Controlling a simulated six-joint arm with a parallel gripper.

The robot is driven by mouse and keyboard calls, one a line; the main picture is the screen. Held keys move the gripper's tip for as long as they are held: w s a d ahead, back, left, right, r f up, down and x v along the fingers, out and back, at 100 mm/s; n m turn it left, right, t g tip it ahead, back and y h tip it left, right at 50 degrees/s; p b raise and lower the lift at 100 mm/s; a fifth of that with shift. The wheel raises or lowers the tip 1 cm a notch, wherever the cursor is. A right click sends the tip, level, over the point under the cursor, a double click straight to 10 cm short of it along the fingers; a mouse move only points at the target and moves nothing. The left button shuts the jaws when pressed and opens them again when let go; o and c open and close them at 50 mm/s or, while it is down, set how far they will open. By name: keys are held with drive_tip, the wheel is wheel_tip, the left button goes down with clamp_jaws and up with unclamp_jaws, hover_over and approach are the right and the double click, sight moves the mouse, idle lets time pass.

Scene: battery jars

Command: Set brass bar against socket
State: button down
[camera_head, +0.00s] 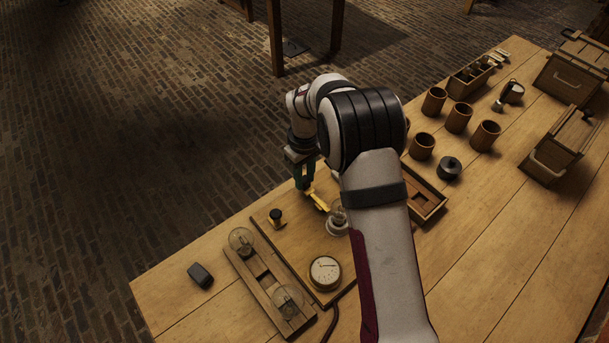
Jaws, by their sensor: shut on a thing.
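My gripper (304,181) points down above the far edge of a wooden board (292,249) on the table. It is shut on a yellow brass bar (320,201), which slants down to the right from the fingers. The bar's lower right end is close to a pale round socket (338,222) with a glass bulb on it. I cannot tell whether the bar touches the socket. My arm hides part of the board to the right of the socket.
A dark post with a brass base (276,217) and a round dial (325,272) stand on the board. A wooden rack with glass discs (262,279) and a dark block (200,275) lie left. Several brown jars (459,117), a dark round pot (450,168) and wooden boxes (568,80) stand right.

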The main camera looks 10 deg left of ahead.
sight(311, 193)
drive_tip(key=shift+s+d, duration=0.95)
drive_tip(key=c, duration=0.6)
unclamp_jaws()
drive_tip(key=shift+c, duration=0.2)
wheel_tip(311, 193, up, 16)
drive_tip(key=shift+f, duration=0.1)
